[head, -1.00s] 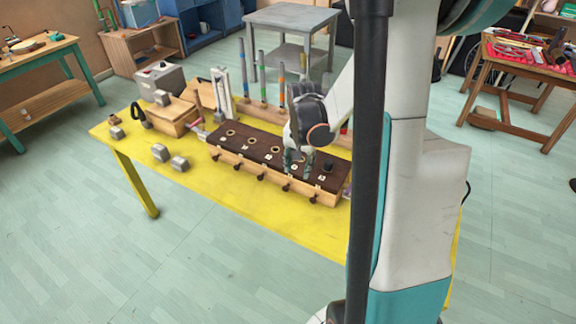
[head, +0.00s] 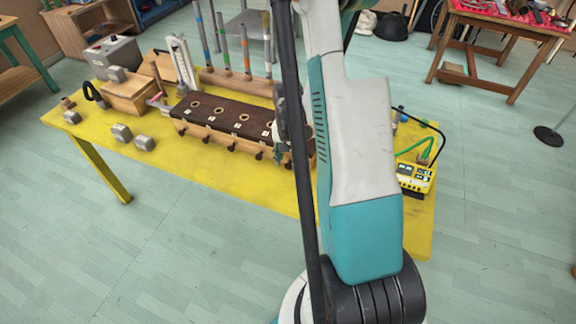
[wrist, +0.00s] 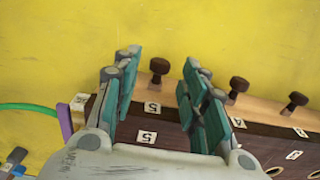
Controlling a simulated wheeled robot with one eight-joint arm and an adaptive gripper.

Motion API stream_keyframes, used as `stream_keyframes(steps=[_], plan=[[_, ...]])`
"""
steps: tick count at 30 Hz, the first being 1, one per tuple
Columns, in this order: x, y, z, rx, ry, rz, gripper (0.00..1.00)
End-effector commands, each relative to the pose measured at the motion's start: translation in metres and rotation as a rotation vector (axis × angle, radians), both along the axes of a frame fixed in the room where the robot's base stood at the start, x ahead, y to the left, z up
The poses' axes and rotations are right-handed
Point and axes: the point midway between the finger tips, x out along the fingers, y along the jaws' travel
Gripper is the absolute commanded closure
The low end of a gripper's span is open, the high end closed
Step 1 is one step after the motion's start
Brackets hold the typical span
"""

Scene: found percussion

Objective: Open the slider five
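The slider box (head: 230,113) is a long dark-topped wooden box on the yellow table, with round holes on top and dark knobs along its front. In the wrist view slider five's dark brown knob (wrist: 160,67) stands out from the front face near a "5" label (wrist: 152,107). My gripper (wrist: 160,60) is open, with one teal-padded finger on each side of that knob and clear gaps to it. In the head view my gripper (head: 281,140) is over the box's right part, which my arm largely hides.
The slider four knob (wrist: 238,86) stands to the right of the fingers. A green cable (wrist: 30,106) and a purple piece (wrist: 65,122) are at the box's left end in the wrist view. A yellow device (head: 415,178) sits on the table's right.

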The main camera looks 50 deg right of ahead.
Motion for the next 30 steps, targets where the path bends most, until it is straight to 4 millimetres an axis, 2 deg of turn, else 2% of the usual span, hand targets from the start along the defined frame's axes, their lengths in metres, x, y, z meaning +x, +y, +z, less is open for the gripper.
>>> stream_keyframes(steps=[1, 6, 16, 17, 22, 30], plan=[[0.0, 0.0, -0.009, 0.0, 0.0, 0.0, 0.6], [0.0, 0.0, -0.021, 0.0, 0.0, 0.0, 0.6], [0.0, 0.0, -0.024, 0.0, 0.0, 0.0, 0.6], [0.0, 0.0, -0.024, 0.0, 0.0, 0.0, 0.62], [0.0, 0.0, -0.024, 0.0, 0.0, 0.0, 1.0], [0.002, 0.0, -0.024, 0.0, 0.0, 0.001, 1.0]])
